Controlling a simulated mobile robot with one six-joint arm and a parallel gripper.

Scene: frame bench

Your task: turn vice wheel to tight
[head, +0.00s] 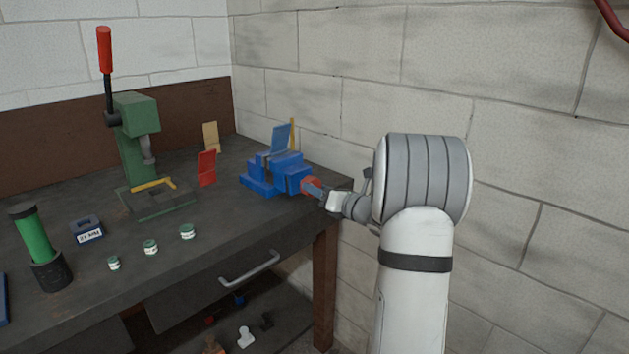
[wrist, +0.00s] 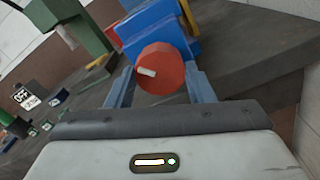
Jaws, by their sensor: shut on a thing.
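The blue vice (head: 262,180) stands near the right end of the dark bench, with a blue plate upright in its jaws. Its red wheel (head: 311,187) faces my arm. In the wrist view the wheel (wrist: 160,69) is round and red with a white mark pointing left. My gripper (head: 322,190) comes from the right and is shut on the wheel. In the wrist view its two blue-grey fingers (wrist: 160,88) lie on either side of the wheel. The blue vice body (wrist: 158,30) shows behind the wheel. The fingertips' contact is partly hidden by the wheel.
A green press (head: 137,150) with a red-topped lever stands at the back left of the bench (head: 225,222). A red plate (head: 206,168), several small tins and a green cylinder (head: 34,236) stand there too. The brick wall is close behind the vice and my arm.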

